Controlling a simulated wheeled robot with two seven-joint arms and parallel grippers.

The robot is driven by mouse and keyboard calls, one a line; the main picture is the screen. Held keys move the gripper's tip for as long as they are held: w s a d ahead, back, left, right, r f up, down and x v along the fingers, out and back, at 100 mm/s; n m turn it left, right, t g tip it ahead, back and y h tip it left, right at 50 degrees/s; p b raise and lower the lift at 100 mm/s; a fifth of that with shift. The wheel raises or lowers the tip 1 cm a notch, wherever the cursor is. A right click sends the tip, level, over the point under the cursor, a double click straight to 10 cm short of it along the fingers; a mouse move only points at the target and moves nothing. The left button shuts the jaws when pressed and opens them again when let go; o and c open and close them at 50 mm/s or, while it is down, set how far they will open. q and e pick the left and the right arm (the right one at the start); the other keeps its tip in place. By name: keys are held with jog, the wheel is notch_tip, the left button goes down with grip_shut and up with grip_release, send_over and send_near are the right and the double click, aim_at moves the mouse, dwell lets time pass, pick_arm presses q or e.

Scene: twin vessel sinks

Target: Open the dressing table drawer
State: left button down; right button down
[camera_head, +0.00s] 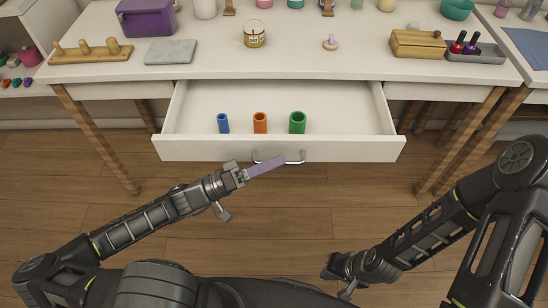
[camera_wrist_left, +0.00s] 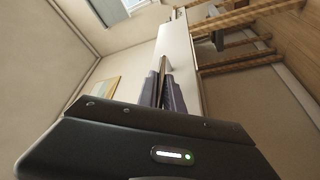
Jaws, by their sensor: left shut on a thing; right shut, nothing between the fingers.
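The white dressing table (camera_head: 345,60) has its wide middle drawer (camera_head: 355,150) pulled well out. Blue (camera_head: 223,123), orange (camera_head: 260,123) and green (camera_head: 297,122) tubes stand inside it. A metal bar handle (camera_head: 298,160) is on the drawer front. My left gripper (camera_head: 280,162) is shut on this handle, its purple-grey fingers reaching it from the left. In the left wrist view the fingers (camera_wrist_left: 167,90) lie close together by the white drawer front (camera_wrist_left: 180,55). My right gripper (camera_head: 343,280) is shut and empty, low and away from the table.
On the tabletop are a purple box (camera_head: 147,18), a yellow jar (camera_head: 254,34), a grey slab (camera_head: 170,52) and a wooden box (camera_head: 417,44). The wooden table legs (camera_head: 100,140) stand on both sides. The wooden floor (camera_head: 320,215) before the drawer is clear of objects.

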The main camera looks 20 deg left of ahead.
pick_arm(q)
jog(key=c, duration=1.8)
grip_release()
jog(key=shift+o, duration=0.2)
jog(key=shift+a, duration=0.1)
jog(key=v, duration=0.7)
jog(key=shift+s+a, duration=0.25)
jog(key=shift+a, duration=0.05)
jog(key=shift+f, duration=0.15)
